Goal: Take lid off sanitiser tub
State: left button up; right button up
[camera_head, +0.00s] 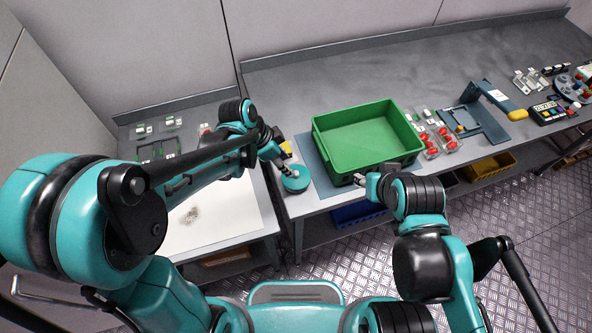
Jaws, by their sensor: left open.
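A round teal lid (296,182) shows at the front left of the grey bench, beside the green crate; it appears to be that of the sanitiser tub, whose body is hidden beneath it. My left gripper (287,170) is open and points down at the lid's upper left edge; I cannot tell whether it touches. My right gripper (360,180) is at the front edge of the green crate, partly hidden by its own wrist, so its jaws cannot be made out.
The green crate (320,135) stands on a blue-grey mat right of the lid. A small yellow item (286,148) is behind the lid. Clear packs of red berries (448,141) lie right of the crate. The back of the bench is clear.

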aim_at(296, 175)
pick_arm(q)
jog(key=b+x, duration=0.2)
jog(key=x, duration=0.5)
jog(key=shift+w+d+f, duration=0.1)
jog(key=shift+f, duration=0.05)
grip_shut()
